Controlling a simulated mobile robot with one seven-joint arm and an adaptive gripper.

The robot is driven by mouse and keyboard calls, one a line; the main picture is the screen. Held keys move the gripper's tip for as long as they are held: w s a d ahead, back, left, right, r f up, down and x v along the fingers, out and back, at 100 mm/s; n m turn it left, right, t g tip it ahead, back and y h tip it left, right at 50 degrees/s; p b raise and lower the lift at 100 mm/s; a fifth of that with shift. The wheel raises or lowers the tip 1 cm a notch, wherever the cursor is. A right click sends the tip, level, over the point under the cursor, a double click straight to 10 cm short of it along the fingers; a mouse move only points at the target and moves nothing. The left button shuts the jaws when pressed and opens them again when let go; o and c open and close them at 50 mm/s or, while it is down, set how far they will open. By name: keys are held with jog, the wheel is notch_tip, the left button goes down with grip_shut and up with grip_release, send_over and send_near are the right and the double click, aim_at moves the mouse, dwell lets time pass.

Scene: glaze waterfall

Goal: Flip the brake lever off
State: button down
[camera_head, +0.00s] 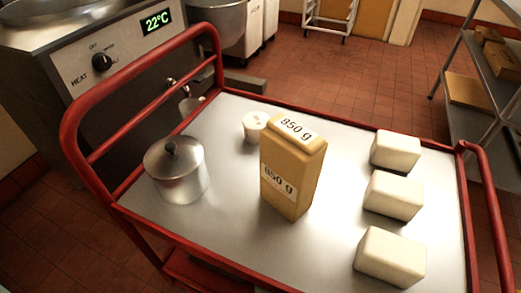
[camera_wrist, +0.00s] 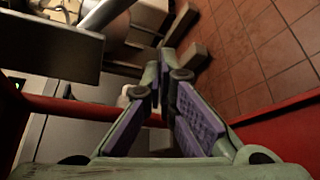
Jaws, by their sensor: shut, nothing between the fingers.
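No brake lever can be made out for certain in either view. The red-framed cart (camera_head: 240,108) fills much of the head view, and its lower parts are mostly hidden by its top. A red part (camera_head: 195,268) shows low under its near left side, too little to identify. My gripper (camera_wrist: 168,70) shows in the wrist view, its purple-padded fingers shut with nothing between them. The fingers point up the picture, between a red rail (camera_wrist: 75,108) at left and a red surface (camera_wrist: 285,125) at right. My gripper is not in the head view.
On the cart stand a lidded metal pot (camera_head: 178,178), a small white tub (camera_head: 255,126), a tan 850 g block (camera_head: 290,175) and white blocks (camera_head: 393,195). A heater unit (camera_head: 120,60) reading 22°C stands at left, shelving (camera_head: 490,80) at right. Tiled floor (camera_head: 330,75) lies open behind.

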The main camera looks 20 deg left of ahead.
jog(key=shift+w+d+r+p, duration=0.15)
jog(key=shift+w+d+r, duration=0.1)
jog(key=shift+d, duration=0.3)
jog(key=shift+w+d+r+p, duration=0.1)
jog(key=shift+d+r+p, duration=0.15)
jog(key=shift+d, duration=0.35)
jog(key=shift+w+d+r+p, duration=0.1)
jog(key=shift+w+d+r, duration=0.15)
jog(key=shift+d, duration=0.3)
jog(key=d+r+n+p, duration=0.1)
jog(key=p, duration=0.1)
jog(key=d+r+n+g+h+p, duration=0.1)
jog(key=r, duration=0.1)
jog(key=shift+p, duration=0.35)
jog(key=shift+s, duration=0.1)
